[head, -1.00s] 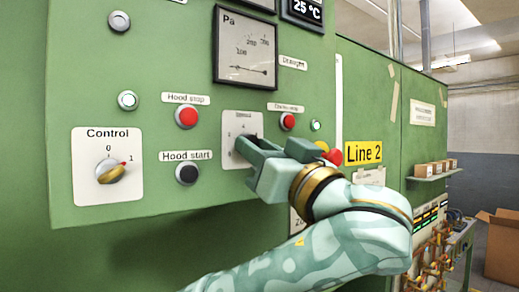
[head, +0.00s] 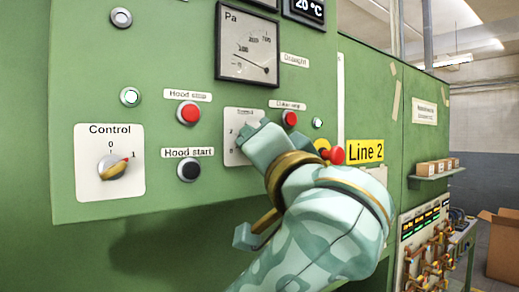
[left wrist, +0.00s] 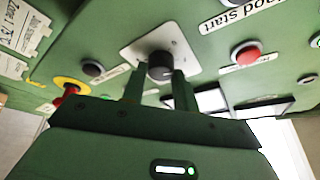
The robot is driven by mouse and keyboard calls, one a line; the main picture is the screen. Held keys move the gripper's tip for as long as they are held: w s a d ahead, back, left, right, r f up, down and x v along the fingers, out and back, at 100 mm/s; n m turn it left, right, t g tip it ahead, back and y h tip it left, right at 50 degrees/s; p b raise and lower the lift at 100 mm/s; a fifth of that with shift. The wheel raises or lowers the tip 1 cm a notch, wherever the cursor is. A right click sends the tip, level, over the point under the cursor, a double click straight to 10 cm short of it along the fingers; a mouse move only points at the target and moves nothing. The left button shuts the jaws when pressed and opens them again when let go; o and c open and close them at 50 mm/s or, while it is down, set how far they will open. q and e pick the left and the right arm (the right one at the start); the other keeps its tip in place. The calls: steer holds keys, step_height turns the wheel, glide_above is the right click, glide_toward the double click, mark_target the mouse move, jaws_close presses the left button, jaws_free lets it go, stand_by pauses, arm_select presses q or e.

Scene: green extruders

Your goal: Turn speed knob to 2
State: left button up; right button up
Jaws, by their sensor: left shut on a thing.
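The speed knob is a dark round knob (left wrist: 160,65) on a pale plate (head: 233,152) in the green panel. In the left wrist view it sits between the two fingers of my left gripper (left wrist: 158,90), which is shut on it. In the head view my left gripper (head: 252,140) covers the knob and much of the plate. The hand is tilted, and the knob's pointer is hidden. The small marks on the plate are too blurred to read surely. My right gripper is not in view.
A red button (head: 290,118) is close above right of the hand. A red-and-yellow knob (head: 332,153) sits just right of it. Left are a red stop button (head: 189,112), a black start button (head: 189,169) and the Control knob (head: 113,167).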

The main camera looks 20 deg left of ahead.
arm_select(q)
steer(key=shift+m+h, duration=0.8)
steer(key=shift+m, duration=1.5)
steer(key=o, duration=1)
steer(key=shift+c, duration=0.2)
